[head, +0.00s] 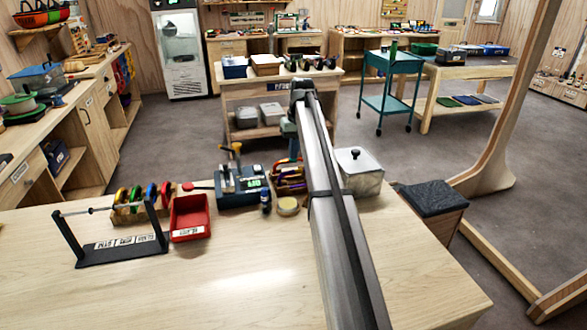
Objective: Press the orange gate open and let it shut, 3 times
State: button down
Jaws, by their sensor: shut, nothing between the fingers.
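I cannot make out an orange gate in the head view. A tray of small coloured pieces (289,181), purple, red and yellowish among them, stands on the bench just left of my arm. The arm covers part of that area, and the pieces are too small to tell apart. My arm runs from the bottom edge up the middle. A pale teal part beyond it hangs above the tray, but no gripper fingers can be made out.
The front of the bench is clear.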

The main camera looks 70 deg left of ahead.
jog(key=shift+f, duration=0.6)
jog(key=shift+r, duration=3.6)
jog(key=shift+f, duration=2.25)
